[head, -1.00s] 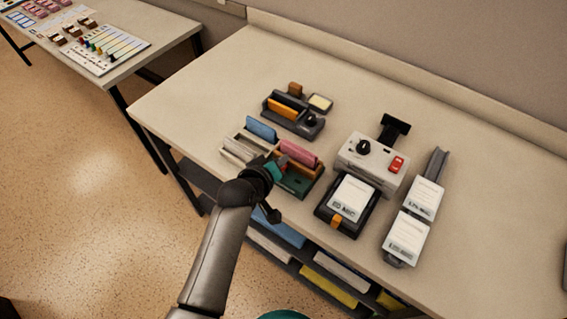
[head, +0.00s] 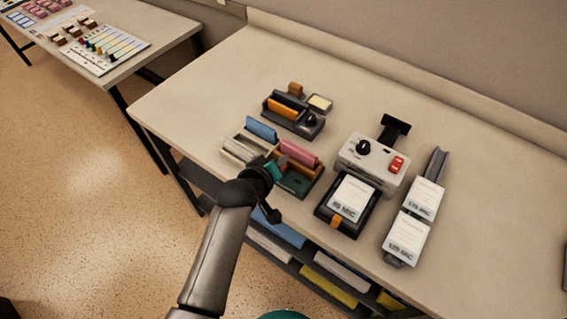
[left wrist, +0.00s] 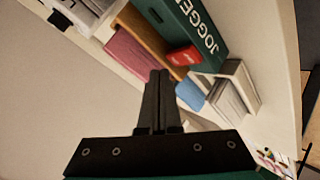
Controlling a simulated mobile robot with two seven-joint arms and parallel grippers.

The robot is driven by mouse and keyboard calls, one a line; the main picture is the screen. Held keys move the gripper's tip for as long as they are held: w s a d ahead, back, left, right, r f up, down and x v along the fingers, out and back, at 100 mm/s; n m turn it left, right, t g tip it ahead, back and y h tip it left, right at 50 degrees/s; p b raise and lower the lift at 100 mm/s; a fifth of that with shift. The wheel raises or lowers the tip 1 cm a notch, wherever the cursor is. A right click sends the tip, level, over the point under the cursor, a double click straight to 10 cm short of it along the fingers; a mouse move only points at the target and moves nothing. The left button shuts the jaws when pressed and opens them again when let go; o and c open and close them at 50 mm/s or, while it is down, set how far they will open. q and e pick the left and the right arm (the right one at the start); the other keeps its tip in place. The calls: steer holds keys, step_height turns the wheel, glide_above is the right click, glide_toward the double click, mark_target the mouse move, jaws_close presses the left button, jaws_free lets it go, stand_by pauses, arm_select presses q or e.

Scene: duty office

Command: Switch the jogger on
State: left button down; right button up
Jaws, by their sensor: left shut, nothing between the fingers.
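The jogger (head: 295,186) is a box with a green front and brown walls, holding pink paper, near the front edge of the table. In the left wrist view its green panel (left wrist: 198,28) reads JOGGER and has a red switch (left wrist: 184,56). My left gripper (left wrist: 160,73) is shut and empty, its fingertips close to the switch; I cannot tell whether they touch it. In the head view my left gripper (head: 274,170) covers part of the jogger's left side. I cannot tell the switch's position. My right gripper is out of view.
A pale rack with a blue sheet (head: 261,128) stands left of the jogger, and a dark tray (head: 293,118) behind it. A white machine with a red switch (head: 397,165) and paper stacks (head: 407,236) stand right. The table's left end is clear.

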arm_select(q)
steer(key=shift+f, duration=0.15)
steer(key=shift+f, duration=0.25)
